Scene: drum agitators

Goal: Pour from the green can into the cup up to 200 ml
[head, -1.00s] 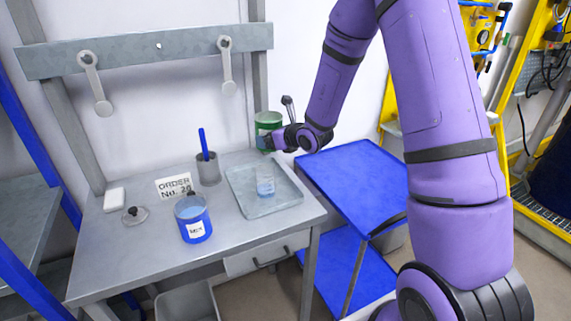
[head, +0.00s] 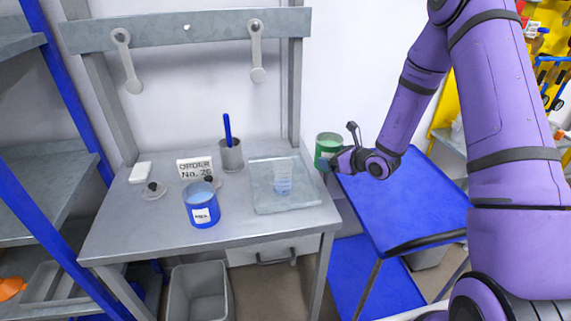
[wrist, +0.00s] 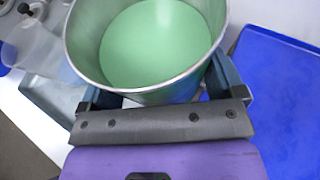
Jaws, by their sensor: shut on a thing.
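The green can (head: 327,146) is held by my gripper (head: 334,164) beyond the right edge of the bench, near the blue cart. In the wrist view my gripper (wrist: 160,100) is shut around the can (wrist: 148,93), which is open and holds light green liquid. The can looks upright or nearly so. The clear cup (head: 283,176) with blue markings stands in the grey tray (head: 262,206) on the bench, to the left of the can and apart from it. The cup also shows at the upper left of the wrist view (wrist: 38,50). Its contents cannot be told.
A blue can with a white label (head: 201,208) stands front centre on the bench. A blue cart (head: 400,205) stands at right.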

